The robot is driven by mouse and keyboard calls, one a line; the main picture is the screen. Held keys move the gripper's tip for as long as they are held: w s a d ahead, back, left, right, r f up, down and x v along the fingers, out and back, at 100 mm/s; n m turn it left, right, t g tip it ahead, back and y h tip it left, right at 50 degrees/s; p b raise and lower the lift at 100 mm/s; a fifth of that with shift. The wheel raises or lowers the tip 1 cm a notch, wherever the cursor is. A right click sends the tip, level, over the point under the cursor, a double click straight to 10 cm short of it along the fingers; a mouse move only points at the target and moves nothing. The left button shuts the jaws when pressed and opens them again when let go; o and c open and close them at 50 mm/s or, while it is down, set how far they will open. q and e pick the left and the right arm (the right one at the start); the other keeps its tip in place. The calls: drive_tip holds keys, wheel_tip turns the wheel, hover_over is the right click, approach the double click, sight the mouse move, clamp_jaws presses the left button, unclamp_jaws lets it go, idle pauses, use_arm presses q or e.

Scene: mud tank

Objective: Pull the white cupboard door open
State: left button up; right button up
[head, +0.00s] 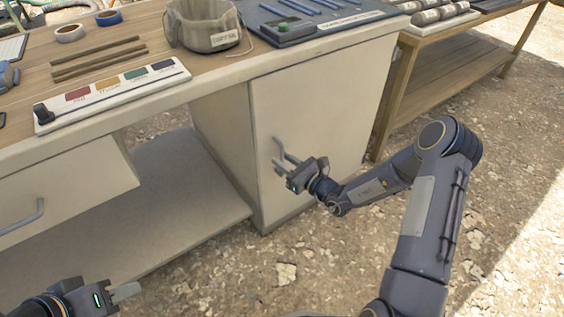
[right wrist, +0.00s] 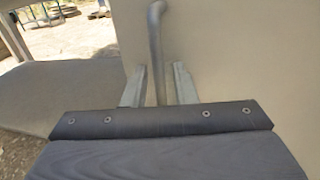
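The white cupboard door (head: 325,105) is at the middle right of the head view, under the bench top, and looks closed. Its grey bar handle (head: 279,147) is upright near the door's left edge. My right gripper (head: 282,162) is at the handle, with its fingers pointing at the door. In the right wrist view the handle (right wrist: 156,45) runs down between the two spread fingers (right wrist: 158,88), with a gap visible on each side. My left gripper (head: 126,291) is low at the left, away from the cupboard; only one finger shows clearly.
The bench top (head: 215,75) carries a colour-labelled strip (head: 112,93), a fabric bucket (head: 205,27), dark rods and tape rolls. A drawer with a handle (head: 22,218) is at the left. A wooden table (head: 450,75) stands to the right. The gravel before the door is clear except for my arm.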

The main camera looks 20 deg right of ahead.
drive_tip(key=shift+w+a, duration=0.3)
drive_tip(key=shift+w, duration=0.15)
drive_tip(key=shift+c, duration=0.4)
clamp_jaws()
